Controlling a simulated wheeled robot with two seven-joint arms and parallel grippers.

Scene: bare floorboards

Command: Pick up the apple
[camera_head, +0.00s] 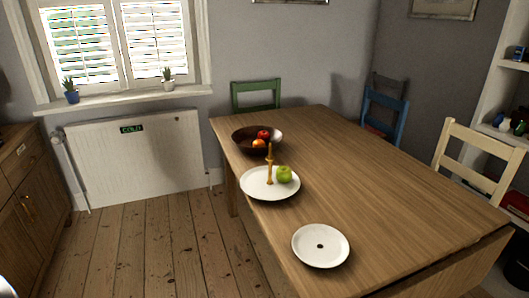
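A green apple (284,174) sits on a white plate (256,190) near the left edge of the wooden table. A brown candlestick-like object (269,168) stands upright on the same plate, just left of the apple. A dark bowl (240,142) farther back holds a red round fruit (264,134), which may also be an apple, and an orange one (258,143). Neither of my grippers can be made out in the head view.
A smaller white plate (321,256) with a dark spot in its middle lies on the near part of the wooden table (380,200). Green (256,88), blue (384,115) and cream (477,155) chairs stand around it. A cabinet (30,200) is at left; floorboards (150,245) between are clear.

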